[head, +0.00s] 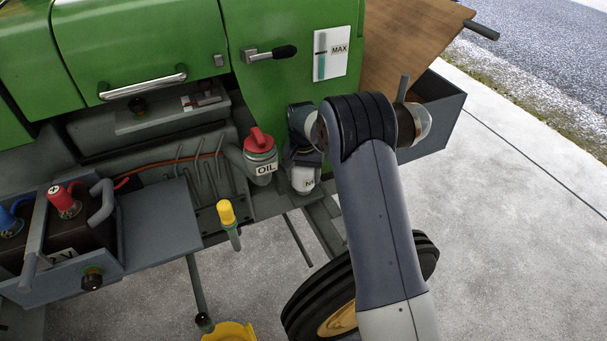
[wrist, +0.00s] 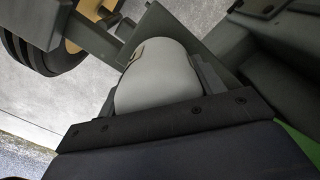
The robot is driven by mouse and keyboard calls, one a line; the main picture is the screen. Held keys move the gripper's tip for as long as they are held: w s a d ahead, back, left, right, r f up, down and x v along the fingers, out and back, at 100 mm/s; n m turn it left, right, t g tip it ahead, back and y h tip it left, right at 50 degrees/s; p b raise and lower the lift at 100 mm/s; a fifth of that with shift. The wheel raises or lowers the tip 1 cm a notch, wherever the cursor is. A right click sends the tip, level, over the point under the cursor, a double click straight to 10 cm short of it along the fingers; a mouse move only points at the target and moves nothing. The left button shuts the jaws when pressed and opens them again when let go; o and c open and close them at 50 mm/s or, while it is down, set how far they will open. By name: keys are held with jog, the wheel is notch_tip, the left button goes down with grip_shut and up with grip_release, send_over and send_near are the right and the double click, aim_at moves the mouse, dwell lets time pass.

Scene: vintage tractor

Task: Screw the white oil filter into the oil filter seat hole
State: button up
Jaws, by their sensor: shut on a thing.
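The white oil filter (head: 303,181) hangs below my gripper (head: 302,160) in the head view, to the right of the red-capped oil filler. In the wrist view the filter (wrist: 158,76) is a pale rounded cylinder just beyond the dark gripper edge (wrist: 165,118). My gripper is shut on the filter. The oil filter seat hole cannot be made out in either view. Whether the filter touches the seat or its thread has entered cannot be told.
The oil filler with its red cap (head: 259,142) stands close left of my gripper. A yellow-topped dipstick (head: 227,214) is lower left. Grey frame bars (wrist: 242,42) lie close beside the filter. A tractor wheel (head: 325,300) is below. A grey box (head: 440,115) is at right.

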jog(key=shift+m, duration=0.9)
jog(key=shift+m, duration=0.9)
jog(key=shift+m, duration=0.8)
jog(key=shift+m, duration=0.9)
